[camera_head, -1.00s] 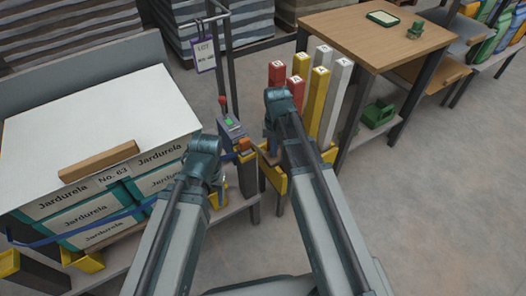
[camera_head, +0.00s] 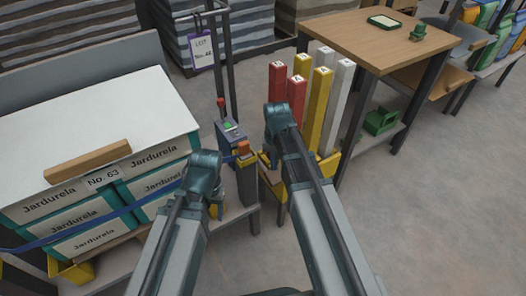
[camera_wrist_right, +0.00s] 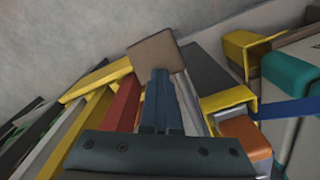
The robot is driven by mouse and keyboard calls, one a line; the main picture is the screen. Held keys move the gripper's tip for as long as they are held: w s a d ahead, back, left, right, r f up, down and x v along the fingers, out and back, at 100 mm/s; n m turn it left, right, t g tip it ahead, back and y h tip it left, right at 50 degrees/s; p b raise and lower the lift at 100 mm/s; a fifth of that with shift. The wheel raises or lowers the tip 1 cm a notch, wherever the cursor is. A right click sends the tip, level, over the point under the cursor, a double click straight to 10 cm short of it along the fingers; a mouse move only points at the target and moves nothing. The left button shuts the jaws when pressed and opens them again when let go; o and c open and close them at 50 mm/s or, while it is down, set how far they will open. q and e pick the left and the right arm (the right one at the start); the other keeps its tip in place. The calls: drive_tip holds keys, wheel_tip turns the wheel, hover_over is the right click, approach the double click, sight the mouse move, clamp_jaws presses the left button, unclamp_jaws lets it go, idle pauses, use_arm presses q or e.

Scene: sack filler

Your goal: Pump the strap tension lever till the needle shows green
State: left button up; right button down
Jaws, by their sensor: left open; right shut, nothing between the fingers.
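The strap tensioner (camera_head: 232,136) is a small grey-blue box at the right end of the strapped stack, with a green patch on top. A thin upright lever with a red knob (camera_head: 221,101) rises behind it. The needle is too small to read. An orange block (camera_head: 243,148) sits at its right side and shows in the right wrist view (camera_wrist_right: 245,137). The blue strap (camera_head: 75,227) runs along the stack. My left gripper (camera_head: 215,205) is open, low in front of the tensioner, mostly hidden by its arm. My right gripper (camera_wrist_right: 162,85) is shut and empty, right of the tensioner.
A yellow rack with red, yellow and white posts (camera_head: 318,107) stands close to my right gripper. The stack of Jardurela sacks (camera_head: 70,215) with a wooden bar on top is at left. A wooden table (camera_head: 385,40) stands behind. Floor at right is clear.

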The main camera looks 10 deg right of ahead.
wheel_tip(320, 180, up, 8)
drive_tip(key=p, duration=0.7)
idle(0.3)
wheel_tip(320, 180, down, 9)
drive_tip(key=b, duration=0.9)
drive_tip(key=shift+f, duration=0.1)
wheel_tip(320, 180, up, 9)
drive_tip(key=p, duration=0.9)
drive_tip(key=shift+r, duration=0.2)
